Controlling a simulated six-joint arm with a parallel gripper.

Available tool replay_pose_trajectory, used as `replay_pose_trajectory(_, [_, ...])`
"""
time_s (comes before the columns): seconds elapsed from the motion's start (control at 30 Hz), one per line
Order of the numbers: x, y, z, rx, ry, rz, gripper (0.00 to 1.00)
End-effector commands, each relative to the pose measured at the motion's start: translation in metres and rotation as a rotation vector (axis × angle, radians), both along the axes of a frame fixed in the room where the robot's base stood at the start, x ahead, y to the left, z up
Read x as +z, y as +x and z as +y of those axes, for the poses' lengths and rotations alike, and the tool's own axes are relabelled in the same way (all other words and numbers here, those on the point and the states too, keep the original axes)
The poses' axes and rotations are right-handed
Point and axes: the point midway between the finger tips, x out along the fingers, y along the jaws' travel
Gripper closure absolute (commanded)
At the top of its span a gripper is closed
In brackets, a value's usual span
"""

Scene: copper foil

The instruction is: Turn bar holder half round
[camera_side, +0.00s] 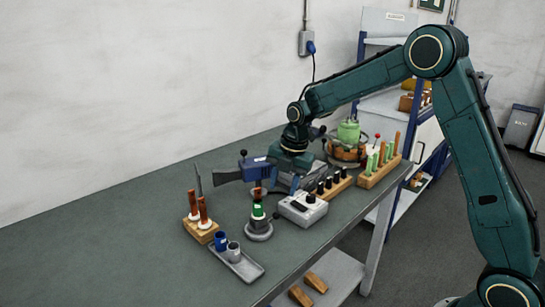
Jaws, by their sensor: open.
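No piece here is clearly marked as the bar holder. A blue clamp-like piece (253,167) with a dark handle stands on the bench, with a grey flat piece (227,178) reaching left from it. A wooden block with upright green and brown bars (378,168) stands at the bench's right. My gripper (291,162) is low over the middle of the bench, just right of the blue clamp-like piece and left of the wooden block. Its jaws are open. A blue and grey piece (285,182) lies beneath it, partly hidden; I cannot tell whether they touch.
A grey control box (302,208), a small stand with a green part (259,225), a wooden block with brown handles (201,227) and a tray with cups (243,267) crowd the front. The bench's left (130,225) is clear.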

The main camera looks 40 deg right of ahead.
Motion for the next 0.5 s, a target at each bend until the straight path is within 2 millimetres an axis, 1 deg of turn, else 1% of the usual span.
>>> replay_pose_trajectory(0.03, [-0.009, 0.001, 0.001, 0.001, 0.001, 0.003, 0.6])
replay_pose_trajectory(0.2, [-0.035, 0.006, 0.003, 0.001, 0.0, 0.004, 0.6])
replay_pose_trajectory(0.5, [-0.076, 0.013, 0.006, -0.001, 0.0, 0.003, 0.6])
